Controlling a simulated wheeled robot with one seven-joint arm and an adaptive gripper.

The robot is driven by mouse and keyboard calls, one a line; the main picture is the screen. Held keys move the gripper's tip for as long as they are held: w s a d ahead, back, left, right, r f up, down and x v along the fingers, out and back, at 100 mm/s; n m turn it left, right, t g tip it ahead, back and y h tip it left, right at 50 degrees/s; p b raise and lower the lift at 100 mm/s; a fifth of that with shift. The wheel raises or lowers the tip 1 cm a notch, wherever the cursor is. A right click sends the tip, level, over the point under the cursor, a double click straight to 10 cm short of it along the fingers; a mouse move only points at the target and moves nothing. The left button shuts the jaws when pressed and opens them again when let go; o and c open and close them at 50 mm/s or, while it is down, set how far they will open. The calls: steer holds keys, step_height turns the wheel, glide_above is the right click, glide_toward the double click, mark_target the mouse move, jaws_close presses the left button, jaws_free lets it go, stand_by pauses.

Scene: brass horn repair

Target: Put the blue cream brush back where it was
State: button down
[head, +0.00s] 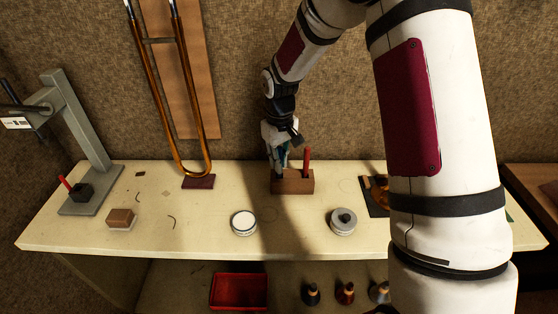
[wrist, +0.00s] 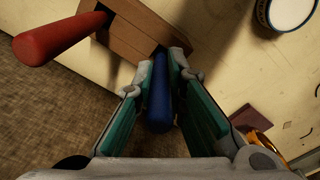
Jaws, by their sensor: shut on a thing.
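The blue cream brush (wrist: 158,95) shows in the wrist view as a blue handle between the two fingers of my gripper (wrist: 166,88). My gripper is shut on it, and the handle's far end meets the edge of the wooden block (wrist: 140,32). I cannot tell how deep the brush sits in the block. In the head view my gripper (head: 278,152) is over the left part of the wooden block (head: 293,186), and the brush is mostly hidden behind the fingers. A red-handled brush (head: 306,160) stands upright in the block's right part; it also shows in the wrist view (wrist: 62,36).
A brass slide (head: 205,150) stands left of the block. A red bin (head: 238,292) and several small cones sit on the lower shelf.

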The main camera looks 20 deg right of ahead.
steer(key=c, duration=1.6)
jaws_free()
steer(key=shift+c, duration=0.2)
step_height(320, 180, up, 11)
steer(key=shift+s+b, duration=0.1)
steer(key=shift+b, duration=0.7)
steer(key=shift+s+r, duration=0.1)
steer(key=shift+r, duration=0.55)
steer(key=s+r+m+t, duration=0.1)
steer(key=s+r, duration=0.2)
steer(key=s, duration=0.6)
steer(key=s+r+m+t, duration=0.1)
steer(key=s+r, duration=0.3)
steer(key=s, duration=0.5)
steer(key=s+r+m+t, duration=0.1)
steer(key=s+r+t, duration=0.2)
steer(key=s, duration=0.6)
steer(key=shift+s+r+m, duration=0.3)
steer(key=shift+s+r, duration=0.05)
steer(key=shift+r, duration=0.25)
